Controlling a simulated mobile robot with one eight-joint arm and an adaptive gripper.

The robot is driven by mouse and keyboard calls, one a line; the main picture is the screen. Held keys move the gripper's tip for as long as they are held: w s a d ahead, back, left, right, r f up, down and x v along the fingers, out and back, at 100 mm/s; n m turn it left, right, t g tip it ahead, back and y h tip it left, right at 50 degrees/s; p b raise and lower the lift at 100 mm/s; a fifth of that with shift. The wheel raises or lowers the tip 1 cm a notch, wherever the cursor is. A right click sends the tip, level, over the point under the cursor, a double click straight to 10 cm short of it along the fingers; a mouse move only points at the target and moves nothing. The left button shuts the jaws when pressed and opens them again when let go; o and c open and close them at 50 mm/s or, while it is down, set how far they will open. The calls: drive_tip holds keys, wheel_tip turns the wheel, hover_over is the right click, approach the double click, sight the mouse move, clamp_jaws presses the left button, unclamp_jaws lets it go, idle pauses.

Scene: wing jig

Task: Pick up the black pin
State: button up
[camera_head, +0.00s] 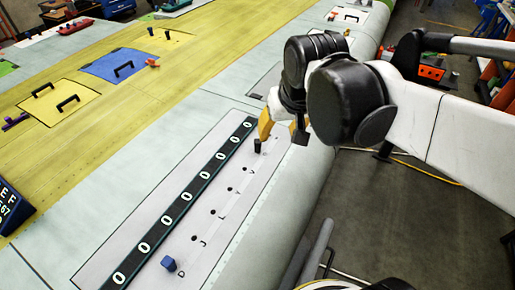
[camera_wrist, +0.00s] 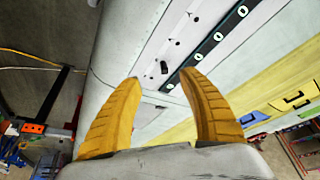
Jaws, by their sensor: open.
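The black pin (camera_head: 257,145) stands on the pale panel near the far end of the dark numbered strip in the head view. In the wrist view the black pin (camera_wrist: 164,67) shows small, just beyond the gap between the fingertips. My gripper (camera_head: 280,138) hangs over the panel close to the pin in the head view. In the wrist view my gripper (camera_wrist: 163,77) has its two yellow fingers spread wide with nothing between them. The pin appears apart from the fingers; the exact height gap is hard to tell.
A blue block-like pin (camera_head: 168,263) stands at the near end of the panel. The dark strip (camera_head: 168,220) with zeros runs beside a row of small holes. A blue panel (camera_head: 120,66) and a yellow panel with black handles (camera_head: 52,108) lie left. The wing's rounded edge borders the floor at right.

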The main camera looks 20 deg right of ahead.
drive_tip(key=w+f+g+b, duration=0.1)
drive_tip(key=w+f+g, duration=0.1)
drive_tip(key=w, duration=0.5)
drive_tip(key=m+g+b, duration=0.1)
drive_tip(key=g+b, duration=0.1)
drive_tip(key=g, duration=0.1)
approach(258, 141)
drive_tip(key=shift+s+a, duration=0.4)
drive_tip(key=shift+a, duration=0.1)
wheel_tip(258, 141, down, 5)
drive_tip(key=shift+w+r+b, duration=0.1)
drive_tip(key=shift+b, duration=0.2)
drive_tip(key=f, duration=0.4)
drive_tip(key=d+f+b, duration=0.1)
drive_tip(key=f, duration=0.1)
drive_tip(key=shift+w+f, duration=0.1)
drive_tip(key=shift+w, duration=0.25)
clamp_jaws()
